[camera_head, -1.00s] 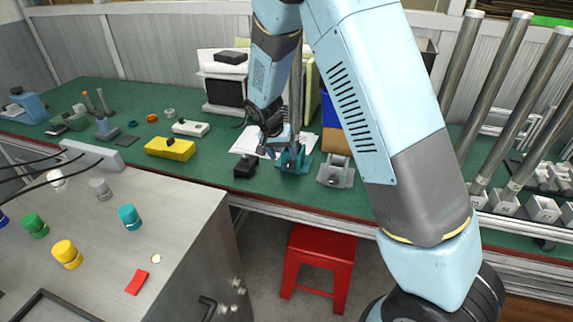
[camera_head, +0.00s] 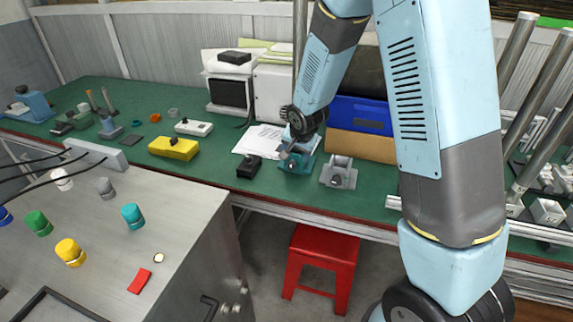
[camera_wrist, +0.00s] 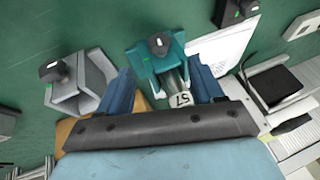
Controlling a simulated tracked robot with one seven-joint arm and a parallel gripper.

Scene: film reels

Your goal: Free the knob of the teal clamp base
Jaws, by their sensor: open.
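The teal clamp base (camera_head: 297,163) stands on the green bench, partly hidden by my gripper (camera_head: 298,147). In the wrist view the teal base (camera_wrist: 143,66) lies ahead of my open gripper (camera_wrist: 161,68), roughly between its two blue fingers. Its black knob (camera_wrist: 158,43) is on its far side, apart from the fingertips. A pale cylinder marked 57 (camera_wrist: 180,99) runs from the base back between the fingers. Nothing is visibly gripped.
A grey clamp base (camera_head: 338,173) with a black knob stands just right of the teal one; it also shows in the wrist view (camera_wrist: 80,84). A black block (camera_head: 249,167) sits to the left. A blue bin (camera_head: 362,115) and white paper (camera_head: 259,139) lie behind.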

